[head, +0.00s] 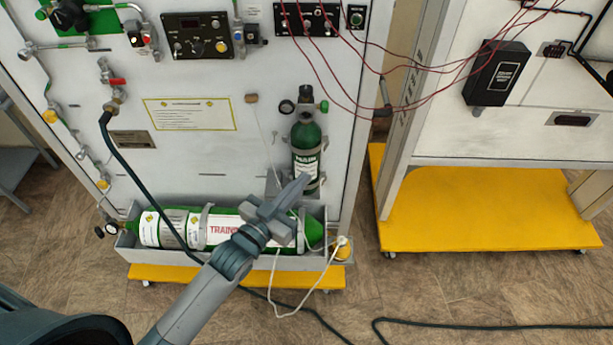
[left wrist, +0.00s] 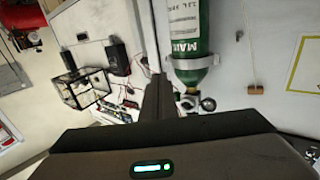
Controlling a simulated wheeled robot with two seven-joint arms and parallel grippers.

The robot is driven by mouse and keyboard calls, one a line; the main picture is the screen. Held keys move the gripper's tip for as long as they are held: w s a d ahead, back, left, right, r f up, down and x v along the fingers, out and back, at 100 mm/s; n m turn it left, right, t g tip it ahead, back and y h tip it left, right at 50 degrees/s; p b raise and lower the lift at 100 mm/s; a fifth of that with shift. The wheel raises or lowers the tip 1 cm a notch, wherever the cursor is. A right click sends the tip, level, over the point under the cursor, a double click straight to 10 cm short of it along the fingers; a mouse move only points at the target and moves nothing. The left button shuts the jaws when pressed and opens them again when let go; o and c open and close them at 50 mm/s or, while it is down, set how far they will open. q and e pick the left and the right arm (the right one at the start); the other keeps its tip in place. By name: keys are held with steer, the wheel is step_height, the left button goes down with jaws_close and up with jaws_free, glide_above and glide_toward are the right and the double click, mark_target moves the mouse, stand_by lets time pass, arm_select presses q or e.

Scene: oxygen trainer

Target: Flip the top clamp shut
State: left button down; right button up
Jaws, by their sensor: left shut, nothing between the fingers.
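A small green cylinder labelled MAIN (head: 306,142) stands upright against the white panel. Its black valve top (head: 306,91) and a dark round part (head: 287,107) beside it show above. The cylinder also appears upside down in the left wrist view (left wrist: 189,30), with a round gauge-like part (left wrist: 208,104) near its valve. My left gripper (head: 302,182) is shut and empty, in front of the cylinder's lower end in the head view. Its fingers (left wrist: 157,82) point beside the cylinder in the left wrist view. My right gripper is not in view.
A large green cylinder (head: 172,229) lies in a grey trough (head: 240,262) below. A white hose (head: 275,290) hangs by its right end. A small brown block (head: 251,98) hangs left of the upright cylinder. Red wires (head: 345,95) cross above right.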

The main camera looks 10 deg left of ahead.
arm_select(q)
steer(key=shift+d+b+v, duration=0.1)
steer(key=shift+b+v, duration=0.2)
steer(key=shift+v, duration=0.9)
steer(key=shift+d+b+v, duration=0.15)
steer(key=shift+b+v, duration=0.1)
steer(key=shift+v, duration=0.9)
steer(key=shift+s, duration=0.1)
steer(key=s+a+f+g+y, duration=0.1)
steer(key=s+a+f+g, duration=0.15)
steer(key=f, duration=1.05)
steer(key=s+a+f+n+g+y+b, duration=0.1)
steer(key=s+a+f+g+y, duration=0.15)
steer(key=f, duration=1.05)
steer(key=s+a+f+g+y, duration=0.1)
steer(key=s+a+f+g, duration=0.15)
steer(key=f, duration=1.05)
steer(key=s+a+f+g, duration=0.1)
steer(key=s+f+g, duration=0.1)
steer(key=s+f, duration=0.6)
steer(key=s+a+f+g+y+b, duration=0.1)
steer(key=s+f+g, duration=0.2)
steer(key=s+f, duration=0.5)
steer(key=s+a+f+g+y, duration=0.1)
steer(key=s+f+g, duration=0.2)
steer(key=s+f, duration=0.6)
steer(key=s, duration=1.1)
steer(key=shift+s+n, duration=0.4)
